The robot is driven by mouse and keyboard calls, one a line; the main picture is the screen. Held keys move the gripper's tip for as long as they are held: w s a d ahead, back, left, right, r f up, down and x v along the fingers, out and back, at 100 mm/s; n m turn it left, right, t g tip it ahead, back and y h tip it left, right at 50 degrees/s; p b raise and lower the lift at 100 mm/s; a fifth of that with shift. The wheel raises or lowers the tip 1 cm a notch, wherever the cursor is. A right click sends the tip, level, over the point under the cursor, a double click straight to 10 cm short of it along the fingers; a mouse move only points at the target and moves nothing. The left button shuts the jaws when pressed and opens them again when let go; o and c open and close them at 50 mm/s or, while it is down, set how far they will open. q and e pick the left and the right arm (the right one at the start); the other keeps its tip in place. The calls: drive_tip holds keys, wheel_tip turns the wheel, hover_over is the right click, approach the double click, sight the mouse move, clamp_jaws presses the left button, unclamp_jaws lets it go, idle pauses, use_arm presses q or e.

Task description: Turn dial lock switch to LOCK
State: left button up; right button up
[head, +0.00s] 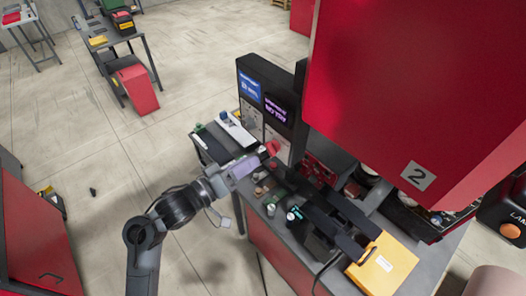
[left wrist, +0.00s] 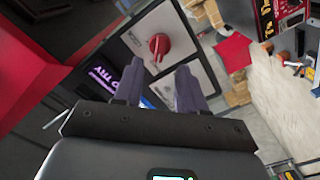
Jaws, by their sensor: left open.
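A red dial switch (left wrist: 158,45) sits on a light grey panel (left wrist: 143,31) in the left wrist view, ahead of the fingertips. In the head view, a red part that looks like this dial (head: 272,147) shows low on the dark control cabinet (head: 262,87). My left gripper (head: 258,158) is right by it. In the left wrist view my left gripper (left wrist: 156,82) has its two fingers apart with nothing between them, and the dial shows beyond them. Contact cannot be told. My right gripper does not show.
A purple-lit screen (left wrist: 103,80) adjoins the dial panel. A big red machine housing (head: 400,80) hangs close on the right. The grey bench (head: 262,215) carries small parts, and a yellow box (head: 382,266) lies at its right. Open floor (head: 110,150) is at left.

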sight(268, 151)
use_arm(q)
drive_tip(key=shift+p+x, duration=0.45)
drive_tip(key=shift+x, duration=2.55)
clamp_jaws()
